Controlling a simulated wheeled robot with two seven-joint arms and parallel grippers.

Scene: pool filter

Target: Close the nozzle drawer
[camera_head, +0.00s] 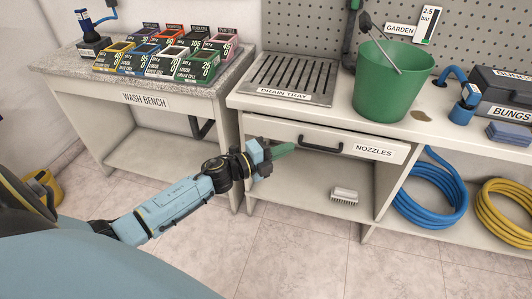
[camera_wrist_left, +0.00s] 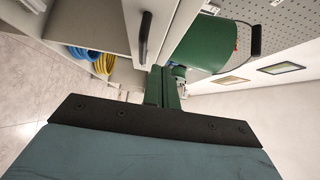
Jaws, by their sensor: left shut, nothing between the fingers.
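The nozzle drawer (camera_head: 357,144) is a pale drawer front with a dark bar handle (camera_head: 320,146) and a NOZZLES label, under the counter with the drain tray. It sits nearly level with the counter front; I cannot tell if a small gap is left. My left gripper (camera_head: 287,149) is shut and empty, its green fingers in front of the drawer's left part, left of the handle. In the left wrist view the shut fingers (camera_wrist_left: 164,86) point toward the drawer front (camera_wrist_left: 163,20), with the handle (camera_wrist_left: 144,36) close by. Contact cannot be told. My right gripper is not in view.
A green bucket (camera_head: 394,85) stands on the counter above the drawer, beside the drain tray (camera_head: 292,76). The wash bench (camera_head: 145,98) stands at left; the floor between is clear.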

